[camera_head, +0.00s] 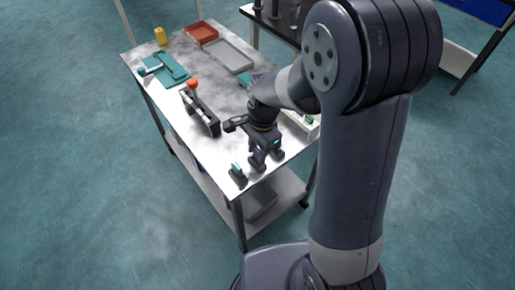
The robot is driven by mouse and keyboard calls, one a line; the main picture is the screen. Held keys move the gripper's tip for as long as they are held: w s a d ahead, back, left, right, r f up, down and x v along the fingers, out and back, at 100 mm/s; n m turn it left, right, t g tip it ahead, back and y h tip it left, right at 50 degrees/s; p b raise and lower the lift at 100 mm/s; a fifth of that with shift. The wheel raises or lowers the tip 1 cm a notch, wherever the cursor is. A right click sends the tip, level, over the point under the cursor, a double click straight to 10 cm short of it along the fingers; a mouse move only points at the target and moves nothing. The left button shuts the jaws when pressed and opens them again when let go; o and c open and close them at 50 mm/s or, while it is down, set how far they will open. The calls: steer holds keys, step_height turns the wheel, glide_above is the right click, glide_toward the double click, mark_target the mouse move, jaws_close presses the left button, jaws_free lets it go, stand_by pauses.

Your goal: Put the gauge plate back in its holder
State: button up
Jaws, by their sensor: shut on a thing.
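My gripper (266,160) points down over the near end of the white-topped table (218,125). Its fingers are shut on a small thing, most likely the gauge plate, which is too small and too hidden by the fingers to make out. A small dark block with a pale teal upright part (238,174) stands near the table's front corner, just left of the fingers. It may be the plate's holder; I cannot tell for sure. The gripper and the block look apart.
A black fixture with an orange knob (205,115) stands left of my gripper. A teal mat (176,78) with a tool, a yellow object (160,35), a red tray (202,33) and a grey tray (228,55) lie farther back. A white box (308,123) is partly behind my arm.

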mark_target(256, 152)
steer(key=o, duration=1.1)
steer(key=r, duration=0.8)
steer(key=d+r+p, duration=0.1)
steer(key=r, duration=0.3)
steer(key=shift+w+d+r, duration=0.1)
steer(key=shift+w, duration=0.3)
steer(key=f, duration=0.4)
steer(key=a+f, duration=0.1)
steer(key=f, duration=0.7)
steer(key=shift+s+a+f+b, duration=0.15)
steer(key=shift+s+f+b, duration=0.05)
steer(key=shift+s+b, duration=0.2)
step_height(256, 152, up, 2)
steer(key=shift+r, duration=0.7)
